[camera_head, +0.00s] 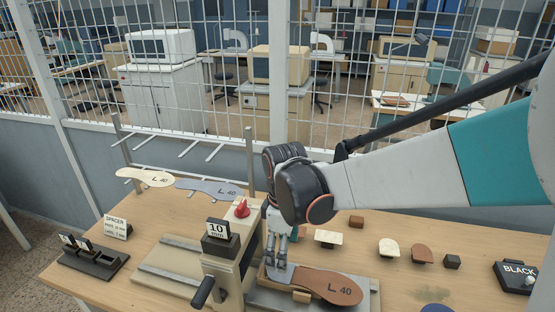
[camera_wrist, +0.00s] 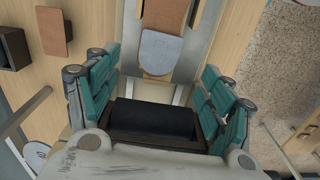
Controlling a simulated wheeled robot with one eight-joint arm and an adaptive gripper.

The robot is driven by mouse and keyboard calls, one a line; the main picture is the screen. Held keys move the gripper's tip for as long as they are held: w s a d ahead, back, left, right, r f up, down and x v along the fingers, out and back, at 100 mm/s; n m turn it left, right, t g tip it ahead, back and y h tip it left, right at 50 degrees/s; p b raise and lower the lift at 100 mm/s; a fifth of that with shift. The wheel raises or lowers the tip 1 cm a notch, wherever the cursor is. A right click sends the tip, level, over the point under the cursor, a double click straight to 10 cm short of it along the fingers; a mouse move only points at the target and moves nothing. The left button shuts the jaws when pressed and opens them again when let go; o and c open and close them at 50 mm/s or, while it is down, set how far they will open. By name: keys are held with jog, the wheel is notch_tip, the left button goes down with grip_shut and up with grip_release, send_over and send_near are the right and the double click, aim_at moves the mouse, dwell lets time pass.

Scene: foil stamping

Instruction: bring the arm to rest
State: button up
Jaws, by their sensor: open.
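My arm reaches in from the right in the head view, and my gripper (camera_head: 279,238) points down over the bench beside the press. In the wrist view my gripper (camera_wrist: 160,88) is open, its teal fingers spread left and right. A brown insole marked L 40 (camera_head: 328,286) with a grey heel end lies on the press bed, just below and in front of the fingers. It also shows in the wrist view (camera_wrist: 164,14), apart from both fingers. A dark block shows between the fingers there; I cannot tell what it belongs to. The fingertips are partly hard to make out in the head view.
The press (camera_head: 229,260) carries a 10 mm sign and a red knob (camera_head: 241,209). A rack behind holds a cream insole (camera_head: 146,177) and a blue-grey insole (camera_head: 205,188). Small blocks and a BLACK box (camera_head: 516,278) lie right. A spacer holder (camera_head: 92,260) stands left. Wire fencing rises behind.

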jog(key=s+d+r+m+t+b, duration=0.1)
jog(key=s+d+r+m+t, duration=0.2)
jog(key=s+d+m, duration=0.3)
jog(key=s+d+r+m+t+b, duration=0.2)
jog(key=s+d+m+t, duration=0.2)
jog(key=s+d+m, duration=0.3)
jog(key=shift+d+r, duration=0.4)
jog(key=shift+d, duration=0.15)
dwell(1.6)
